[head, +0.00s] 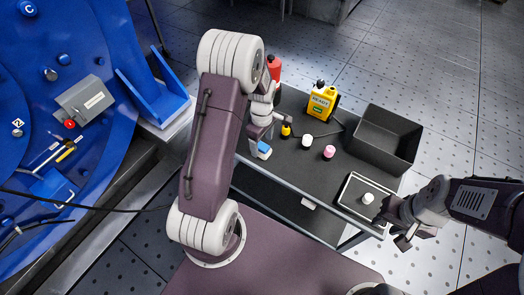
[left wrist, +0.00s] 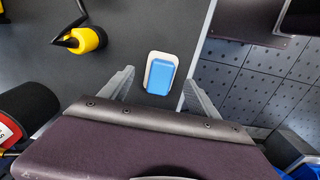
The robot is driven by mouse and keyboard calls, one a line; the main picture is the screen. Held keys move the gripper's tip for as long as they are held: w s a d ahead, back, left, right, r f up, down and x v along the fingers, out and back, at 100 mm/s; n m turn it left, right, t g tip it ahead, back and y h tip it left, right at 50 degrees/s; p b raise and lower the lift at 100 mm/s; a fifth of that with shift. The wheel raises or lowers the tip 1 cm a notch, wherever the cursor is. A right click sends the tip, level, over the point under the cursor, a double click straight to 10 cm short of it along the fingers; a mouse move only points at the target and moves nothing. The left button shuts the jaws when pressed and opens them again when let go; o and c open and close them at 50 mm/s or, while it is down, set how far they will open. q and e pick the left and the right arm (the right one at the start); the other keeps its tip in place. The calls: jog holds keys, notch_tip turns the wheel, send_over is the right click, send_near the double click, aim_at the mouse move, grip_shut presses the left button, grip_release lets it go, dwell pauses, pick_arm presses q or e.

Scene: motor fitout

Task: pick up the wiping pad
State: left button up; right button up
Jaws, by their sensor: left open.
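The wiping pad, a small blue block on a white base (head: 264,150), lies near the left edge of the dark cart top. In the left wrist view the pad (left wrist: 161,74) is centred just beyond my left gripper's fingers. My left gripper (head: 256,133) is open and empty, pointing down above the pad, with one finger (left wrist: 158,84) to each side of it. It partly hides the pad in the head view. My right gripper (head: 404,236) is at the cart's front right corner, away from the pad; its jaw gap is unclear.
The cart top (head: 310,180) also holds a yellow bottle (head: 322,101), a red bottle (head: 274,67), several small capped items, a black open bin (head: 383,140) and a tray with a white knob (head: 367,198). A yellow-black cabled item (left wrist: 88,39) lies left of the pad. A blue machine (head: 60,80) stands left.

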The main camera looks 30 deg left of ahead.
aim_at(262, 145)
pick_arm(q)
notch_tip(262, 145, down, 3)
jog(key=shift+f+b, duration=0.15)
jog(key=shift+b, duration=0.2)
pick_arm(e)
jog(key=shift+f, duration=0.6)
pick_arm(q)
jog(key=c, duration=1.4)
jog(key=shift+c, duration=0.2)
